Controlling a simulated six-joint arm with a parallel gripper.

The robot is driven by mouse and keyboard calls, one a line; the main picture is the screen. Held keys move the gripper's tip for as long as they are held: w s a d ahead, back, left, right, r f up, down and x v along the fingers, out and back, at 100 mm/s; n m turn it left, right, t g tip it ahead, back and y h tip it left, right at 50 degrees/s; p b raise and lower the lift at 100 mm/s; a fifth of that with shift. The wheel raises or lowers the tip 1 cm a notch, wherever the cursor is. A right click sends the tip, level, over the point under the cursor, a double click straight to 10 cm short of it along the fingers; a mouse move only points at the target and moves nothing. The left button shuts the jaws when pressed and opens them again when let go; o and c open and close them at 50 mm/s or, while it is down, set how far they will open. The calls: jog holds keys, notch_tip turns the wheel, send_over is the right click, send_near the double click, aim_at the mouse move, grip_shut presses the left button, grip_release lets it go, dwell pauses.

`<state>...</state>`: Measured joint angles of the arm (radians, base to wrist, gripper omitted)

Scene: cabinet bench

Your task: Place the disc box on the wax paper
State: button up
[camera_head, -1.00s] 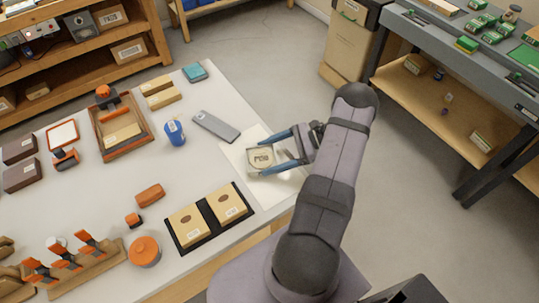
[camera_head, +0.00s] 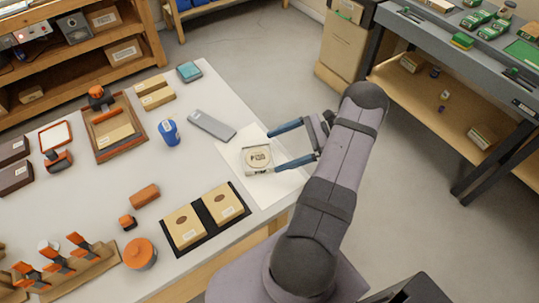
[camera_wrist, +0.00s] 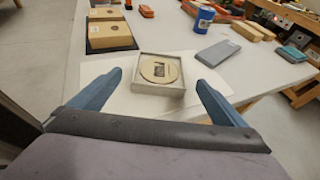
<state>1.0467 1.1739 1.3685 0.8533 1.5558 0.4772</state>
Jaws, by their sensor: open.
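The disc box (camera_head: 257,158) is a small, square, pale box with a round beige disc on top. It lies flat on the white wax paper (camera_head: 284,187), near the right edge of the table. In the wrist view the disc box (camera_wrist: 159,75) sits ahead of my gripper, with the wax paper (camera_wrist: 120,101) around it. My gripper (camera_head: 272,148) is open, with its blue fingers wide apart and nothing between the fingertips. In the wrist view my gripper (camera_wrist: 158,78) shows a finger on each side, short of the box and apart from it.
A grey slab (camera_head: 212,125) lies beside the paper, with a blue cup (camera_head: 169,132) beyond it. A black tray (camera_head: 206,224) with two cardboard boxes stands in front. An orange block (camera_head: 145,195) and an orange round container (camera_head: 140,254) are further left.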

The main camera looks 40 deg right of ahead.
jog(key=b+v, duration=0.2)
jog(key=v, duration=0.5)
jog(key=a+n+g, duration=0.1)
jog(key=a, duration=0.1)
jog(key=w+a+r+n+g+h, duration=0.1)
jog(key=a, duration=0.2)
jog(key=w+a+n+g, duration=0.1)
jog(key=a, duration=0.1)
jog(key=shift+a+r+n+g, duration=0.2)
jog(key=shift+n+g, duration=0.1)
jog(key=shift+n, duration=0.1)
jog(key=s+a+r+n+g+h, duration=0.1)
jog(key=s+a+n+h, duration=0.4)
jog(key=a+n, duration=0.4)
jog(key=s+a+n+g+h, duration=0.1)
jog(key=s+a+n+h, duration=0.5)
jog(key=a+n, duration=0.4)
jog(key=shift+s+a+r, duration=0.15)
jog(key=shift+a+r, duration=0.15)
jog(key=shift+r, duration=0.1)
